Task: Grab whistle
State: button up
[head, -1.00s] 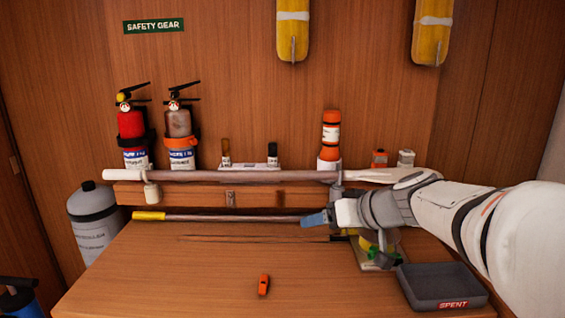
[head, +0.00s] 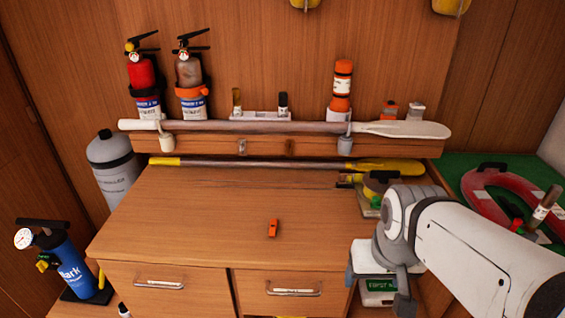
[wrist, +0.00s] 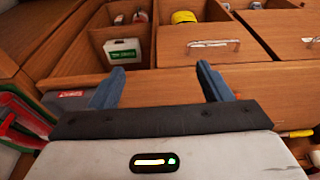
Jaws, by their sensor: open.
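The small orange whistle (head: 273,228) lies on the wooden cabinet top (head: 200,220), near its front edge and right of centre in the head view.
Two oars lie along the back, the upper on a ledge (head: 210,141). Drawers (head: 160,284) front the cabinet. A grey tray (wrist: 68,96) shows in the wrist view. A blue pump (head: 72,265) stands left; a red ring (head: 490,195) lies right. The cabinet top around the whistle is clear.

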aim_at(274, 221)
jog(key=z, duration=0.05)
jog(key=k, duration=1)
jog(key=u, duration=0.95)
jog(key=i, duration=1.55)
jog(key=z, duration=0.4)
